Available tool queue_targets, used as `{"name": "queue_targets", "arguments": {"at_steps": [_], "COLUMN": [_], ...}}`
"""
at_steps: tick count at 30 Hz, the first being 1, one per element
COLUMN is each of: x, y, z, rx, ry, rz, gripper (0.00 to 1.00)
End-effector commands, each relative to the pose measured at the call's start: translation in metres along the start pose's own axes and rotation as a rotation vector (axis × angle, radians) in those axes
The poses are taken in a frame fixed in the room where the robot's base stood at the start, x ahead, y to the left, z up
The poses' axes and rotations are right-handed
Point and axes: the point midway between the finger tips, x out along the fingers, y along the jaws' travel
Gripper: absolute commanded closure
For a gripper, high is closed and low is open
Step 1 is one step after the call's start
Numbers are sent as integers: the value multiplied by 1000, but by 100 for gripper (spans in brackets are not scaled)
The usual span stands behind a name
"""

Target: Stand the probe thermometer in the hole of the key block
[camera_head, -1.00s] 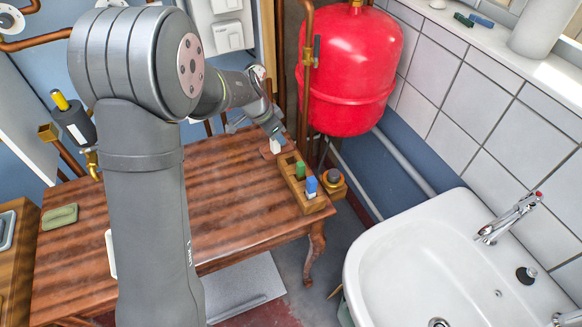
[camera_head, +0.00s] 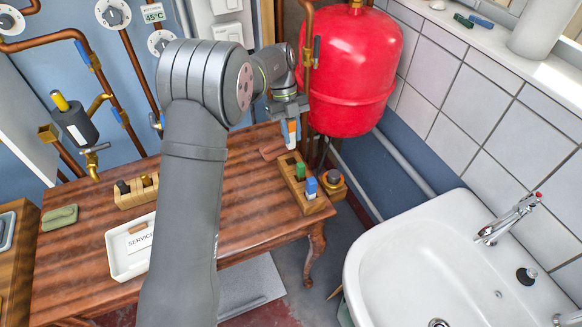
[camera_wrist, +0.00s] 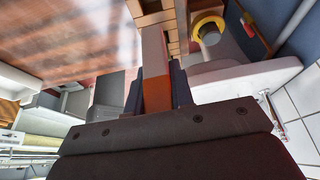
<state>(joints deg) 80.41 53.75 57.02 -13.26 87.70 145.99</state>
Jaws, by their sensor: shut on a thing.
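My gripper (camera_head: 291,122) is shut on a small upright piece, orange above and white below, which I take for the probe thermometer (camera_head: 292,140). In the wrist view its orange-brown side (camera_wrist: 155,70) shows between the fingers. It is held in the air above the back right of the table, just behind the wooden block with a green and a blue piece (camera_head: 316,205). This block, probably the key block, has a dark empty-looking hole at its back end, just below the held piece. The wrist view shows part of its wood (camera_wrist: 152,18). The thermometer's lower tip is hard to make out.
A red tank (camera_head: 352,70) and copper pipes are close to my gripper. A reddish-brown flat piece (camera_head: 271,150) lies behind. A white tray (camera_head: 118,268) and another wooden block (camera_head: 130,200) are left.

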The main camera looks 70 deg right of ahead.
Motion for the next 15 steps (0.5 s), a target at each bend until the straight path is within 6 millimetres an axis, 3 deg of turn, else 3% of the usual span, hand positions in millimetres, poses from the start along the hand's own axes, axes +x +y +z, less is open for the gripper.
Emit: {"name": "queue_targets", "arguments": {"at_steps": [9, 15], "x": [47, 61], "y": [0, -1], "z": [18, 24], "rx": [25, 23], "ry": [2, 1], "rz": [11, 10], "gripper": [100, 100]}}
